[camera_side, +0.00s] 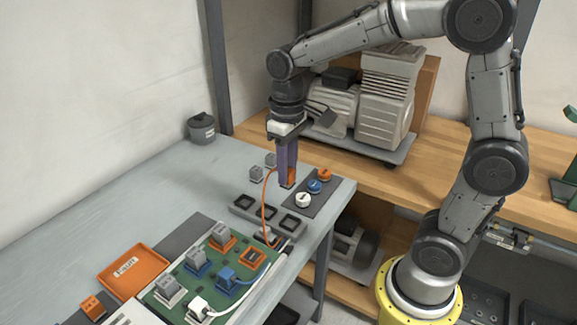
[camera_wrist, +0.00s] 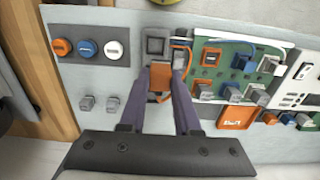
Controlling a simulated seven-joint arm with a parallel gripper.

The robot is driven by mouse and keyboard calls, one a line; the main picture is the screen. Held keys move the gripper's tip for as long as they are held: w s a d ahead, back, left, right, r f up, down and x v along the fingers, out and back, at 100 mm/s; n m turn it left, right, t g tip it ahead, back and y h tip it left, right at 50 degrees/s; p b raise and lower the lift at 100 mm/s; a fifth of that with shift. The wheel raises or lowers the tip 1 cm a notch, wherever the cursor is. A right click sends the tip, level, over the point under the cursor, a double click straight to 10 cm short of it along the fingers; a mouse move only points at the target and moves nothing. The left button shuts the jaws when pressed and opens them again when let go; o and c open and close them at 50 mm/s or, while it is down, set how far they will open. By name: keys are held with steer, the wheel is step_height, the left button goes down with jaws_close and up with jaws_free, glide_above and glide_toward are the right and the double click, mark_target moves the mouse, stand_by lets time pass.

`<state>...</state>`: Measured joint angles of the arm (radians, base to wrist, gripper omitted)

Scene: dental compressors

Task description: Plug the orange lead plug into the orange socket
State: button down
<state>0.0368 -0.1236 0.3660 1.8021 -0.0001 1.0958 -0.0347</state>
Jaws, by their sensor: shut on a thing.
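My gripper (camera_side: 287,165) is shut on the orange lead plug (camera_side: 291,177) and holds it above the table, near the panel of round knobs. In the wrist view, the plug (camera_wrist: 160,80) sits between the purple fingers. Its orange lead (camera_side: 264,205) hangs down to the edge of the green board. The orange socket (camera_side: 252,257) is an empty square frame on the board, below and left of my gripper in the side view. The socket also shows in the wrist view (camera_wrist: 211,57), right of the fingers. The plug is apart from it.
The green board (camera_side: 238,288) also carries grey, blue and white plugs. A blue lead and a white lead run from it. A grey holder with dark recesses (camera_side: 245,202) and two loose grey blocks (camera_side: 256,174) stand nearby. An orange tray (camera_side: 133,270) lies at left.

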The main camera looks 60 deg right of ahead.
steer(key=w+a+f, duration=0.1)
steer(key=a+f, duration=0.5)
steer(key=a, duration=0.6)
steer(key=shift+w+f, duration=0.2)
steer(key=shift+a, duration=0.1)
steer(key=shift+f, duration=1.9)
steer(key=shift+f, duration=1.05)
stand_by(0.7)
steer(key=shift+c, duration=1.1)
jaws_free()
